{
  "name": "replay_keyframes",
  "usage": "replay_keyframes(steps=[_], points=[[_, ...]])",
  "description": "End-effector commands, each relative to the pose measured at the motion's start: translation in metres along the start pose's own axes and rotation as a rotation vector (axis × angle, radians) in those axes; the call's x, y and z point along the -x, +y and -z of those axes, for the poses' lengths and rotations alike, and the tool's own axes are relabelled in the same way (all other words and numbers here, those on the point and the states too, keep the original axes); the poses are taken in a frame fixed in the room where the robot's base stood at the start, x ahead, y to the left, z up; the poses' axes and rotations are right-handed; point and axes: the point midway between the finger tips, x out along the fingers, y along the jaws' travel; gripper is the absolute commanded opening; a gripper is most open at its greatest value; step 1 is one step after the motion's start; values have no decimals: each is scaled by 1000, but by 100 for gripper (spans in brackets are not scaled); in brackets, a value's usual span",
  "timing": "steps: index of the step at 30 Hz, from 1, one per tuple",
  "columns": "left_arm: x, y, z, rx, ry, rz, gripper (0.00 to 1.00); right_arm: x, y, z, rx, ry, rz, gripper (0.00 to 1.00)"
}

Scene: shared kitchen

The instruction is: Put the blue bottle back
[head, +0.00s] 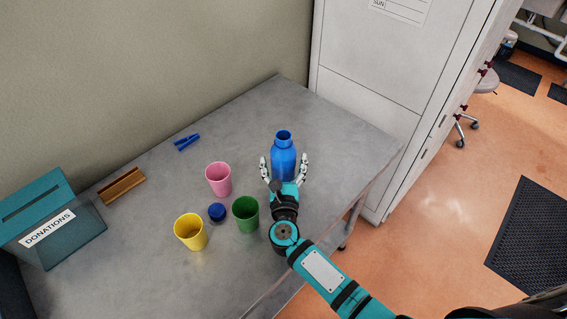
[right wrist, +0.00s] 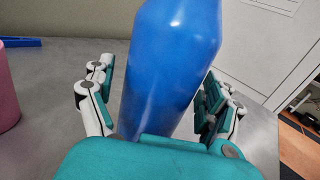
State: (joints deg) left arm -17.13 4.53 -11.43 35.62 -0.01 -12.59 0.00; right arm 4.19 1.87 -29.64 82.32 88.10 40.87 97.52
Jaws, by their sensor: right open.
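The blue bottle (head: 284,158) stands upright and without a cap on the grey table, toward its right end. My right gripper (head: 284,166) is open, with one finger on each side of the bottle. In the right wrist view the bottle (right wrist: 170,70) fills the middle between the spread fingers (right wrist: 160,105), with a gap visible on the left side; contact on the right is hard to tell. A round dark blue cap (head: 217,212) lies on the table among the cups. My left gripper is not in view.
A pink cup (head: 219,179), a green cup (head: 246,213) and a yellow cup (head: 190,232) stand left of my right gripper. The table (head: 325,130) is clear behind the bottle.

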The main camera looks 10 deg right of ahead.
Motion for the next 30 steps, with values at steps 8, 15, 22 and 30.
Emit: replay_keyframes(steps=[8, 15, 22, 30], points=[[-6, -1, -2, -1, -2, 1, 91, 26, 0, 2, -4, 4, 0, 87], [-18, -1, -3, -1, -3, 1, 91, 64, 0, 1, -2, 2, 0, 87], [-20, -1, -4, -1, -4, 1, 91, 75, 0, -3, 0, 0, 0, 87], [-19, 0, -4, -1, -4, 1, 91, 75, 0, -3, 0, 0, 0, 87]])
